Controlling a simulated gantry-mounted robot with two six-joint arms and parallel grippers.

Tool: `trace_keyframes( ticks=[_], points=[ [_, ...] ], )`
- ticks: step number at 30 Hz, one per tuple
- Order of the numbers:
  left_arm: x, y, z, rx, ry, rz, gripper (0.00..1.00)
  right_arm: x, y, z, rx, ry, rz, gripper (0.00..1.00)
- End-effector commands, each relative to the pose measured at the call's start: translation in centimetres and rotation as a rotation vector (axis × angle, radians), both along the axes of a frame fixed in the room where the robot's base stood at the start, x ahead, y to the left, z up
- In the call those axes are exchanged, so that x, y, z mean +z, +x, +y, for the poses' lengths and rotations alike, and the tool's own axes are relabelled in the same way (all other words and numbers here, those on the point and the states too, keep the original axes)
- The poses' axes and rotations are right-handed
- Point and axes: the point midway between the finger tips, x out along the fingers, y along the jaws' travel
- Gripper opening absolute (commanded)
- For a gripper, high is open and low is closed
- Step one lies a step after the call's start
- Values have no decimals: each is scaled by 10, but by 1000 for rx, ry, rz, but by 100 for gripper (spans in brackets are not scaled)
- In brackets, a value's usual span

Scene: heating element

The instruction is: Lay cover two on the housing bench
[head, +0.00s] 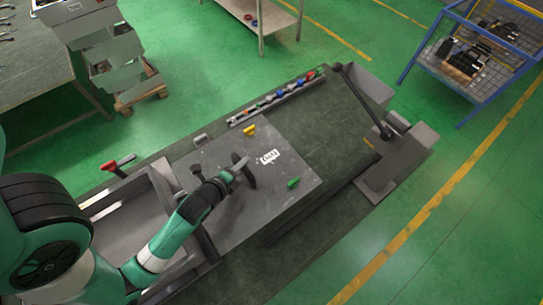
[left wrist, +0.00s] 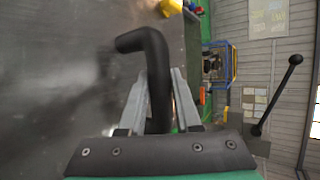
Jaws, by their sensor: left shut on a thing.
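A flat grey plate with a white label (head: 269,157), which may be cover two, lies over the middle of the long dark bench (head: 320,140). I cannot read the label well or tell whether the plate rests flat or is slightly raised. My left gripper (head: 240,165) is over the plate, shut on a black bent handle (head: 250,177). In the left wrist view the handle (left wrist: 156,75) stands between the fingers, with the grey surface (left wrist: 50,70) beyond. A second black handle (head: 196,170) is near the plate's left side. My right gripper is out of view.
A yellow piece (head: 249,130) and a green piece (head: 293,183) sit near the plate's edges. A strip of coloured parts (head: 277,96) runs along the bench's back edge. A lever press (head: 385,132) stands at the right end. A red-handled tool (head: 110,165) is at left.

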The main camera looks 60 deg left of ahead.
Motion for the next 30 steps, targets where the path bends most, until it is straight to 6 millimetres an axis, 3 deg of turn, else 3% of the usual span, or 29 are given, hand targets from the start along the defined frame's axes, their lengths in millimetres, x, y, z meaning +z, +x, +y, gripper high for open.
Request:
trace_keyframes(
  ticks=[7, 13, 23, 30],
  points=[
    [-27, 59, 27, -1, 5, -8, 0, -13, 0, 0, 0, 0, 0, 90],
    [-66, 87, 40, -2, 4, -5, 0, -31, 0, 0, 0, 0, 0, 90],
    [-80, 99, 46, -1, 4, -6, 0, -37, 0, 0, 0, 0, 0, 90],
    [-113, 102, 47, -2, 4, -3, 0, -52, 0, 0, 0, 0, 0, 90]
  ],
)
